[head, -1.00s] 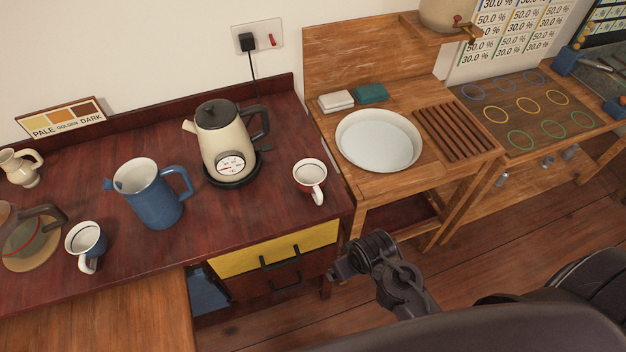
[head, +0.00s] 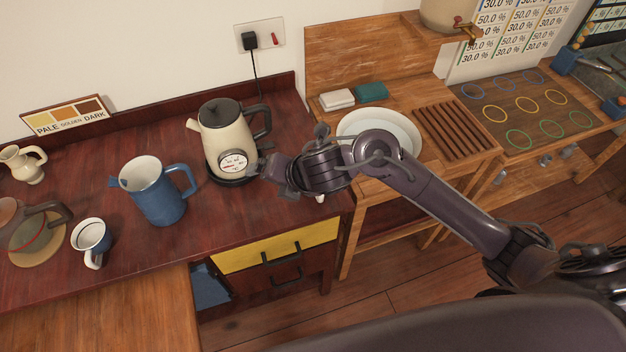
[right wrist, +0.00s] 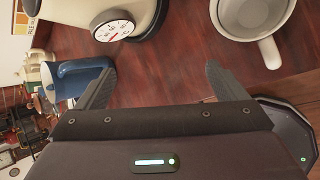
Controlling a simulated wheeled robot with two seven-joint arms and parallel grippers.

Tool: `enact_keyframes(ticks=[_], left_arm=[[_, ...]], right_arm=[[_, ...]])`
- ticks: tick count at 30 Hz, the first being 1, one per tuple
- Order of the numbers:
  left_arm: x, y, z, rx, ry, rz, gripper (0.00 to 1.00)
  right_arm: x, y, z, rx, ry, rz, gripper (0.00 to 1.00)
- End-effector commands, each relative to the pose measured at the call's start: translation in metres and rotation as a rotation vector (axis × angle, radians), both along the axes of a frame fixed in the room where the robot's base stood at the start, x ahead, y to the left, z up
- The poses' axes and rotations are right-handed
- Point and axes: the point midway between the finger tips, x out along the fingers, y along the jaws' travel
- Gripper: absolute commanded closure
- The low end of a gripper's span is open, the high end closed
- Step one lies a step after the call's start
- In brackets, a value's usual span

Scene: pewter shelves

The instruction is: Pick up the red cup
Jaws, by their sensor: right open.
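The cup by the counter's right end is mostly hidden behind my right arm in the head view; only a bit of its white handle (head: 320,198) shows. In the right wrist view the cup (right wrist: 253,14) is at the upper right, pale inside, with its handle toward the lower right. I see no clear red on it now. My right gripper (head: 264,172) is open and empty above the counter, in front of the kettle. In the right wrist view its fingers (right wrist: 160,78) are apart, and the cup lies outside them, beyond the right finger. My left gripper is not in view.
The cream kettle (head: 221,130) stands close to my right gripper. A blue jug (head: 157,197), a blue-and-white cup (head: 91,238) and a glass pot (head: 30,232) stand further left. The front counter strip is clear.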

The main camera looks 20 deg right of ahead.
Motion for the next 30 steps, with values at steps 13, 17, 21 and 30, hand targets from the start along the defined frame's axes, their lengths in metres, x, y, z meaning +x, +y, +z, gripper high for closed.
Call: enact_keyframes(ticks=[13,17,21,30], left_arm=[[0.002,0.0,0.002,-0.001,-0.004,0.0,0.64],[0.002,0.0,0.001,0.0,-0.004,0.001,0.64],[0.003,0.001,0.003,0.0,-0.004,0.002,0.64],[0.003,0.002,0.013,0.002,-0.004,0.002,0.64]], right_arm=[[0.017,-0.109,0.002,-0.606,-0.002,0.722,0.09],[0.02,-0.11,-0.01,-0.615,0.006,0.741,0.09],[0.024,-0.106,-0.023,-0.614,0.005,0.739,0.09],[0.034,-0.095,-0.062,-0.614,0.004,0.734,0.09]])
